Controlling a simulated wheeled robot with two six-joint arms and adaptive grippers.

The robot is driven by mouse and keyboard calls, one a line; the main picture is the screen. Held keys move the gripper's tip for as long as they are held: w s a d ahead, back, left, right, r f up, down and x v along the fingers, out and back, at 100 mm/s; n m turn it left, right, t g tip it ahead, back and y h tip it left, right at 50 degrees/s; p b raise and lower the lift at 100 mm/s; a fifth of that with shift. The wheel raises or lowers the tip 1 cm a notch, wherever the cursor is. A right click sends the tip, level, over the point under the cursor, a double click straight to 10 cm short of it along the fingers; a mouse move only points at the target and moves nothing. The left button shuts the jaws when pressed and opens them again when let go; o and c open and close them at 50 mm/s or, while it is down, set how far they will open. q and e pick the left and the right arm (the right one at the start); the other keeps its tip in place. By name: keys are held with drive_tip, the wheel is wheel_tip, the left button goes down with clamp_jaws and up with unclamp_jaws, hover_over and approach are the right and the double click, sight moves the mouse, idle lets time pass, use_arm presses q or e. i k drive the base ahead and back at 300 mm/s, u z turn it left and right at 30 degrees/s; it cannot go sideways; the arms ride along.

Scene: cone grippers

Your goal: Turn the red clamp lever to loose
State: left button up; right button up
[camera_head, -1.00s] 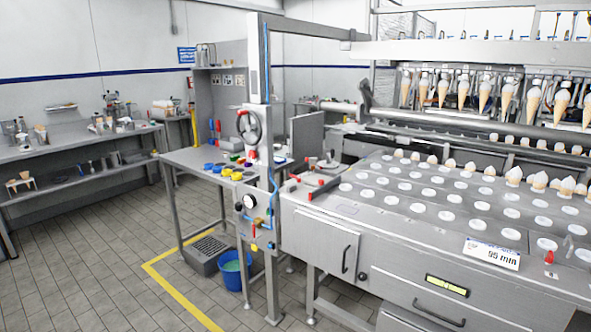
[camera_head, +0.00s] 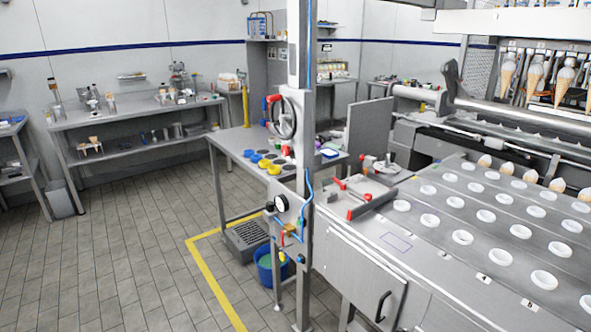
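Several red parts show, and I cannot tell for sure which one is the red clamp lever. A small red part (camera_head: 273,98) sits at the handwheel (camera_head: 286,118) on the grey upright post (camera_head: 300,80). Another red piece (camera_head: 286,150) is on the post just below the wheel. Neither of my grippers is in view.
A steel table (camera_head: 235,140) with yellow and blue cups stands behind the post. A blue bucket (camera_head: 268,268) is on the floor at its foot. The cone machine's deck (camera_head: 400,240) fills the right. Tiled floor (camera_head: 130,260) is open at left, with a yellow line (camera_head: 215,285).

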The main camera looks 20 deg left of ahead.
sight(342, 186)
drive_tip(key=u, duration=0.7)
drive_tip(key=i, duration=0.85)
drive_tip(key=u, duration=0.7)
